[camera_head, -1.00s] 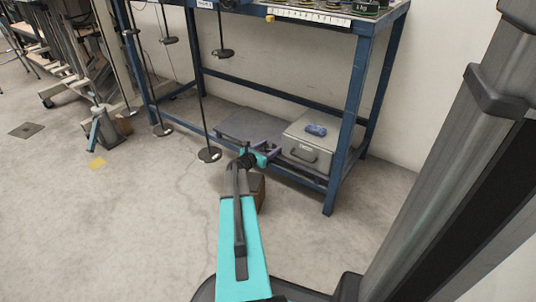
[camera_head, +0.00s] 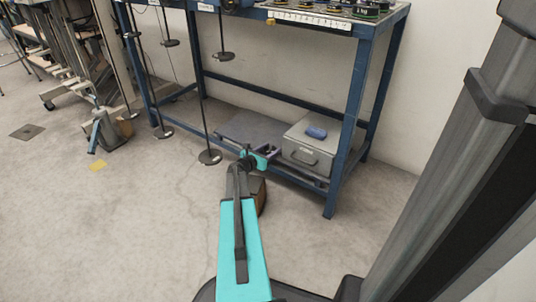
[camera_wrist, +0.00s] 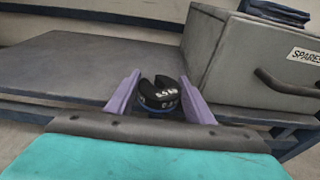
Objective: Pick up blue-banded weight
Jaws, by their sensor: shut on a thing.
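The blue-banded weight (camera_wrist: 160,97) is a black slotted disc with pale markings and a blue band round its side. In the wrist view it sits between the two purple fingers of my gripper (camera_wrist: 161,100), which is shut on it. The slot faces away from my wrist. In the head view my gripper (camera_head: 264,150) is low in front of the bench's lower shelf; the weight is too small to make out there.
The lower shelf (camera_wrist: 85,70) is bare beside a grey spares box (camera_head: 306,150) with a blue thing (camera_head: 316,132) on its lid. The blue bench frame (camera_head: 347,120) surrounds it. Several weights (camera_head: 370,10) stand on the bench top. Thin rods with discs (camera_head: 209,156) hang at left.

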